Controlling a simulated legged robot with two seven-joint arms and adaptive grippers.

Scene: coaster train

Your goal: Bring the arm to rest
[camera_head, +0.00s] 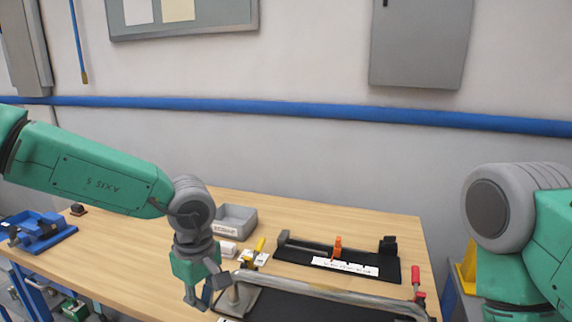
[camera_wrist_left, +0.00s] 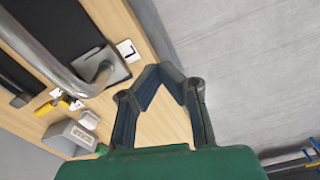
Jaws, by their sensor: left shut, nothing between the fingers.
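My left arm (camera_head: 95,170) reaches in from the left, and its gripper (camera_head: 208,297) points down near the front edge of the wooden table (camera_head: 125,270). In the left wrist view the gripper's fingertips (camera_wrist_left: 161,75) come together with nothing between them. The gripper is beside the left end of a bent metal tube (camera_head: 330,294), which also shows in the wrist view (camera_wrist_left: 50,55). From the head view I cannot tell how large the gap between them is. My right arm (camera_head: 520,225) shows at the right edge; its gripper is out of view.
A grey bin (camera_head: 237,218), a yellow-handled tool (camera_head: 258,246) and a black fixture (camera_head: 300,262) with an orange part (camera_head: 338,245) are on the table. A blue vise-like device (camera_head: 42,232) sits at the left. A red-handled clamp (camera_head: 416,280) stands at the right. The table's left-middle is clear.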

